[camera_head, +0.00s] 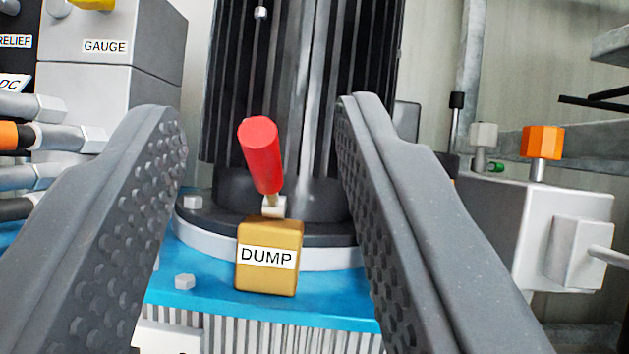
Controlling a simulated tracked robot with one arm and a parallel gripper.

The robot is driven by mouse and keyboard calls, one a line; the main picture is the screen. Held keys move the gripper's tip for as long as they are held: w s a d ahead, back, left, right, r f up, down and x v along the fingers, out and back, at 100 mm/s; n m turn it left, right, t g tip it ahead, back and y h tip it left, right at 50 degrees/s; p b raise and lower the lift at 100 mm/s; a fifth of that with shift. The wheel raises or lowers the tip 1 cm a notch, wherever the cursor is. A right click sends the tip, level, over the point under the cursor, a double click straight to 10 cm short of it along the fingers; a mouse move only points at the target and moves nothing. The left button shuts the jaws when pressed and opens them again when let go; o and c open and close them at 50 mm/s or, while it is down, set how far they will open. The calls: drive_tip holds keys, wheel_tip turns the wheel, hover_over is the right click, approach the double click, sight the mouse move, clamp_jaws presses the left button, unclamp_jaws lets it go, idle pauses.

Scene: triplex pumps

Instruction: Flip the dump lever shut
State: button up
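The dump lever (261,156) has a red cylindrical handle that stands up and leans slightly left. It rises from a pale pivot on top of a brass block (267,282) labelled DUMP. My gripper (257,115) is open, with one dark studded finger on each side of the lever. The handle is between the fingers in the picture, with a clear gap on both sides. Neither finger appears to touch it. I cannot tell how far the fingertips are from the lever in depth.
A black finned motor (300,80) stands right behind the lever on a blue base (210,270). At left are a grey GAUGE block (105,70) and hose fittings (60,138). At right is a grey block with an orange knob (542,142); shelving stands behind.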

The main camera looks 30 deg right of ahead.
drive_tip(key=shift+s+a, duration=0.3)
drive_tip(key=shift+s, duration=0.55)
drive_tip(key=shift+s+a, duration=0.3)
drive_tip(key=shift+s, duration=0.55)
